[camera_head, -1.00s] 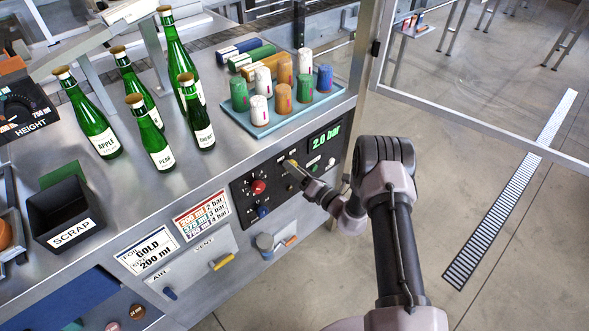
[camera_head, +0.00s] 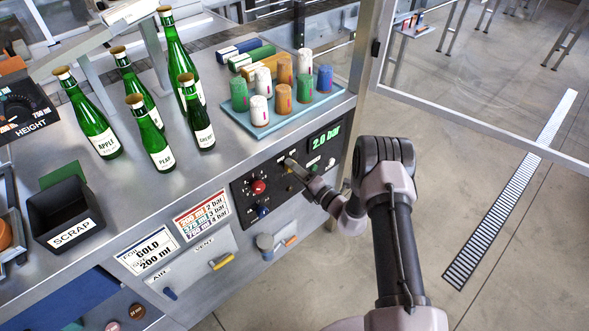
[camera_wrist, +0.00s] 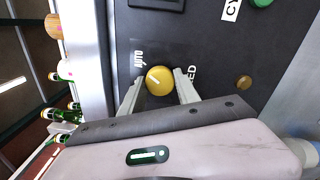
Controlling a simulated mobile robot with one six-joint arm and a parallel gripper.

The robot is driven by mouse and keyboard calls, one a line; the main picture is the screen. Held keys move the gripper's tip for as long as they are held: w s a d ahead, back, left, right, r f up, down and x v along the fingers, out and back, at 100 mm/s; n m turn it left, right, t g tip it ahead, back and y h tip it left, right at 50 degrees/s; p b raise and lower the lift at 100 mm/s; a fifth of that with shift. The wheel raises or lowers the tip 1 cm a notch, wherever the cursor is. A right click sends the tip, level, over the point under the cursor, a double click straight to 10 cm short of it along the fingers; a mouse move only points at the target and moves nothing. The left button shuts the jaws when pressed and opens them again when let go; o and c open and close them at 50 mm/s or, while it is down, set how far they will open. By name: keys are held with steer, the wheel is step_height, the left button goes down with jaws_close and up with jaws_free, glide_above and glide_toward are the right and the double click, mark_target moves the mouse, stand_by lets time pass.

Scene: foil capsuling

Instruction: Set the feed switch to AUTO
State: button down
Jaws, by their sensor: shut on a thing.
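The feed switch is a round yellow knob (camera_wrist: 160,81) on the black control panel, centred between my fingers in the wrist view. My gripper (camera_wrist: 159,88) is shut on it, one finger on each side. A pale pointer line on the knob slants to the upper left, roughly toward the printed word AUTO (camera_wrist: 138,59). The FEED lettering (camera_wrist: 191,73) is partly hidden by the right finger. In the head view my gripper (camera_head: 289,163) reaches the upper part of the panel (camera_head: 241,190), and it hides the knob.
A red knob (camera_head: 258,187) and a blue knob (camera_head: 262,211) are left of my gripper. A green display (camera_head: 326,136) reads 2.0 bar. A blue tray (camera_head: 262,131) of coloured capsules and several green bottles (camera_head: 160,154) stand on the counter above. Open floor lies to the right.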

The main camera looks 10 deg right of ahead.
steer(key=c, duration=0.9)
jaws_free()
steer(key=shift+s+d, duration=0.1)
steer(key=p+v, duration=0.4)
steer(key=v, duration=1.3)
steer(key=shift+s+d, duration=0.1)
